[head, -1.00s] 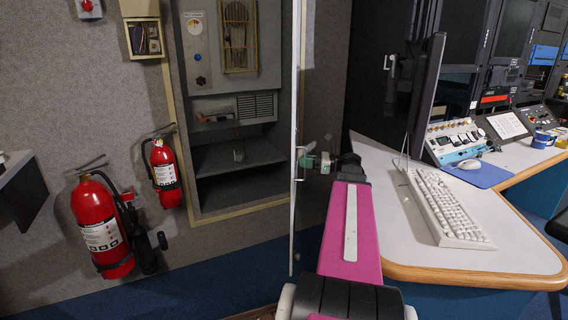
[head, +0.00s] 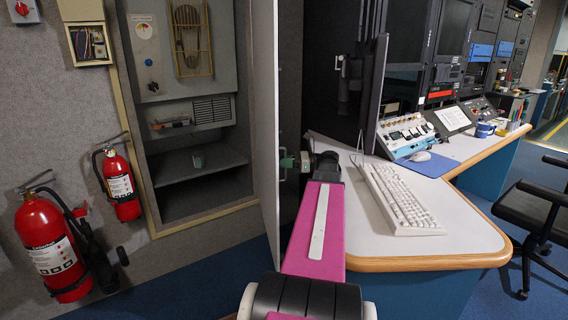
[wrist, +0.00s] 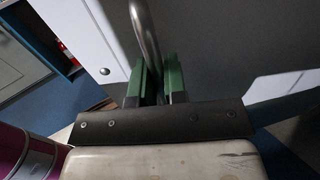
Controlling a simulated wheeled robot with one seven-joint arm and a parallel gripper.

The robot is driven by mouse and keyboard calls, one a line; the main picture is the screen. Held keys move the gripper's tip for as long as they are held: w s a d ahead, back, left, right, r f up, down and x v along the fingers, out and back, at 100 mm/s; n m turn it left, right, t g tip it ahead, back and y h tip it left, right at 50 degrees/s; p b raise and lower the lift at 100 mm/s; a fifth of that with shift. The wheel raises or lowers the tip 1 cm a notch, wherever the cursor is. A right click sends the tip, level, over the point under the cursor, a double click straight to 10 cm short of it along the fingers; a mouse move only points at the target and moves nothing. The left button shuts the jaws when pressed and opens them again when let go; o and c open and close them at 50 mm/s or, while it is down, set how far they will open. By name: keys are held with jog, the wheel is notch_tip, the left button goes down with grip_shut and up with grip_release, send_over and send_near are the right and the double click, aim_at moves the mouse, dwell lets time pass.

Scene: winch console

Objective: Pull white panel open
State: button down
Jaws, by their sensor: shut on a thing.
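The white panel (head: 265,125) is a tall door, seen nearly edge-on in the head view, swung out from the recessed cabinet (head: 190,170) on the left. My gripper (head: 291,163) is at the panel's right side in the head view. In the wrist view its green fingers (wrist: 155,82) are shut around the lower part of the handle. The handle's lower end is hidden between the fingers.
A white desk (head: 440,230) with a wooden edge, a keyboard (head: 395,195) and a monitor (head: 371,75) stands close on the right of my arm. Two red fire extinguishers (head: 48,245) (head: 120,184) are on the left wall. A black chair (head: 535,205) is at far right.

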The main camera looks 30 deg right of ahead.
jog(key=c, duration=1.2)
grip_release()
jog(key=shift+d, duration=0.15)
jog(key=v, duration=1)
jog(key=shift+s+d, duration=0.15)
jog(key=shift+d, duration=0.1)
